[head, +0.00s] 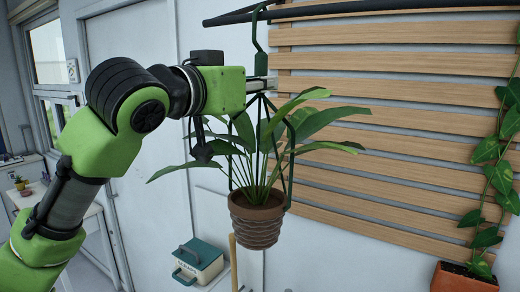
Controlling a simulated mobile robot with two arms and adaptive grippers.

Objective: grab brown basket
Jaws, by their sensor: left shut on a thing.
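The brown basket (257,226) is a ribbed round pot with a leafy green plant (262,160) in it. It hangs upright in a dark green wire hanger (291,165), whose hook loops up towards a black rod. My left gripper (263,84) reaches in from the left and is shut on the upper part of the hanger, above the leaves. Its fingertips are small here and partly hidden by the hanger. The basket hangs below the gripper, apart from it. My right gripper is not in view.
A black rod (330,7) runs along the top, in front of wooden wall slats (390,117). A terracotta planter (462,279) with a trailing vine (489,190) is at right. A teal and white box (198,262) stands lower down, left of the basket. A window (50,55) is at far left.

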